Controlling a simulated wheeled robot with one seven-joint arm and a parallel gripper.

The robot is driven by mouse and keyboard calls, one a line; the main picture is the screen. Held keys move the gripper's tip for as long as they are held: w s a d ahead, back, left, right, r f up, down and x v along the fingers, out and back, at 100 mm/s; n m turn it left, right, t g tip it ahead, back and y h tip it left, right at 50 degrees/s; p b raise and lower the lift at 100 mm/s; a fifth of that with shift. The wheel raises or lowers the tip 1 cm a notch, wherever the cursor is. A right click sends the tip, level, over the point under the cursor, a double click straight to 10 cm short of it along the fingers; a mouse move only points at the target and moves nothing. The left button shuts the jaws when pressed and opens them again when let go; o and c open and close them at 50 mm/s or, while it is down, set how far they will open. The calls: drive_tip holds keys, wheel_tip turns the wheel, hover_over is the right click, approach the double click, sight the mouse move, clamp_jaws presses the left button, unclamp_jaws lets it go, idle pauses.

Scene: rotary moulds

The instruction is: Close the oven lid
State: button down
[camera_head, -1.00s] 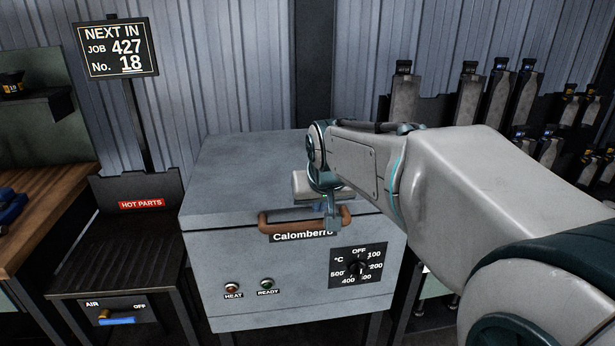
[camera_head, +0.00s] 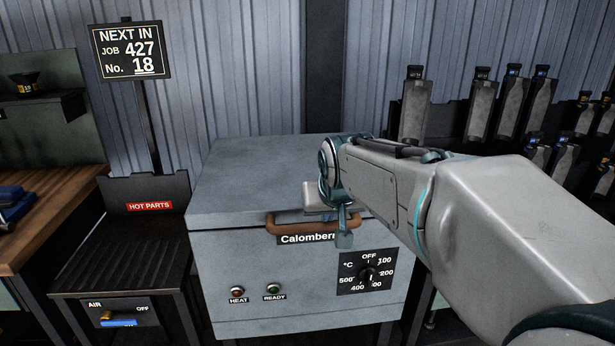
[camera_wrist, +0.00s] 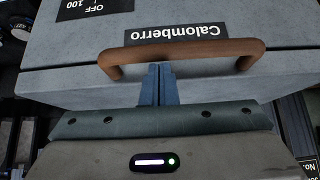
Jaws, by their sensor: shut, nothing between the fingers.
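The oven (camera_head: 215,262) is a grey box with a "Calomberro" label (camera_head: 300,239) on its front. Its lid (camera_head: 250,170) lies flat on the body and looks down, with only a thin seam visible. The brown handle (camera_head: 280,229) runs along the lid's front edge. It also spans the wrist view (camera_wrist: 215,48). My gripper (camera_head: 344,238) is at the right part of the handle, fingers pointing down. In the wrist view my gripper's fingers (camera_wrist: 156,72) are together and empty, with the tips at the handle's edge. I cannot tell whether they touch it.
A temperature dial (camera_head: 367,273) and two small lamps (camera_head: 255,290) are on the oven front. A slatted "HOT PARTS" stand (camera_head: 125,240) is at the left, beside a wooden bench (camera_head: 50,205). A rack with several grey moulds (camera_head: 480,105) stands at the back right.

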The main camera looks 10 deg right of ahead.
wheel_tip(320, 180, up, 5)
drive_tip(key=shift+w+f+p, duration=0.15)
drive_tip(key=shift+p, duration=1.1)
drive_tip(key=v, duration=0.9)
drive_tip(key=s+f+g+p, duration=0.4)
drive_tip(key=s+f+p, duration=0.3)
drive_tip(key=s+f, duration=0.6)
drive_tip(key=shift+s+a+n+y, duration=0.15)
drive_tip(key=shift+a+n+y, duration=0.15)
drive_tip(key=shift+n, duration=0.1)
drive_tip(key=shift+d+f, duration=0.1)
drive_tip(key=shift+d, duration=0.05)
